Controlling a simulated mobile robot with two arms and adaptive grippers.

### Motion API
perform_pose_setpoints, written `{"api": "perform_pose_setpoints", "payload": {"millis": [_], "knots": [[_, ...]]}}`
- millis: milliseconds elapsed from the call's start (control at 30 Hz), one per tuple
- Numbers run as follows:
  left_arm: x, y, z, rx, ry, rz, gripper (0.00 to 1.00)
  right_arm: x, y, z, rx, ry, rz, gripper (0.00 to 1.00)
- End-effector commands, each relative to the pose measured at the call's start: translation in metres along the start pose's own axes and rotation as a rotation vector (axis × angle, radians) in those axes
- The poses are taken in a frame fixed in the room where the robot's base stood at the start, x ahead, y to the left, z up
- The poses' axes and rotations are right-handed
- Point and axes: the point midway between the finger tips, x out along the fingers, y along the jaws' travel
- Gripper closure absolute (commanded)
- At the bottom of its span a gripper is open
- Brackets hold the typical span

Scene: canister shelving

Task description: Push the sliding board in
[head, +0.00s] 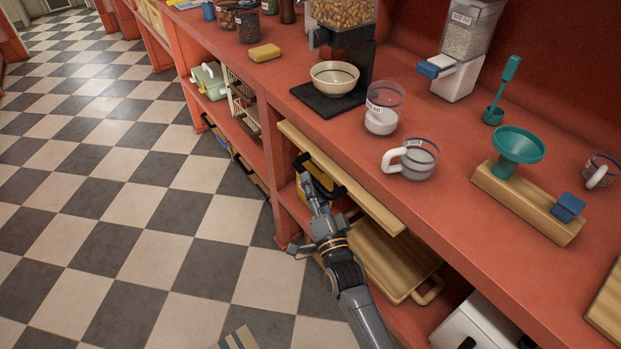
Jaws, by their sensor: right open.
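The sliding board (345,180) is a long, thin, light wooden board just under the red countertop. Its front edge sticks out past the counter's edge along the aisle side. My right gripper (303,212) is in front of the shelf, below and on the aisle side of the board. Its fingers are spread and hold nothing that I can see. I cannot tell whether any finger touches the board. The board's inner part is hidden beneath the counter. My left gripper is not in view.
The counter (452,205) carries a glass mug (420,160), a measuring cup (381,118), a bowl (334,82) and dispensers. Below the board, the shelf holds a yellow-and-black item (318,190) and a wooden tray (385,262).

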Motion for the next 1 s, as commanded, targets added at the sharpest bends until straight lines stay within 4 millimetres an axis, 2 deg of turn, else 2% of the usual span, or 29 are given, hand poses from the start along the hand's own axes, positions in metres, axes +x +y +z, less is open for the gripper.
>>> {"api": "perform_pose_setpoints", "payload": {"millis": [33,200,500,567,700,733,1000], "knots": [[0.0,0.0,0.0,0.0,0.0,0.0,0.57,0.008,0.0,0.0,0.0,0.001,0.0,0.57],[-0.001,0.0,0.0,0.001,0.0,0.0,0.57,0.019,0.0,0.0,-0.001,0.0,0.001,0.57],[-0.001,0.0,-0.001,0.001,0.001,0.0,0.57,0.021,0.001,0.0,-0.001,0.0,0.001,0.57],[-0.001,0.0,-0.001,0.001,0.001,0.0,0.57,0.021,0.001,0.0,-0.001,0.0,0.001,0.67],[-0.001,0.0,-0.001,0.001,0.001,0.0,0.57,0.021,0.001,0.0,-0.001,0.0,0.001,0.96],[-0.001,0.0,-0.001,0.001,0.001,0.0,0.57,0.021,0.001,0.0,-0.001,0.0,0.001,1.0],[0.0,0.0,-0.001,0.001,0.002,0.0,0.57,0.022,0.002,-0.001,-0.002,-0.001,0.001,1.0]]}}
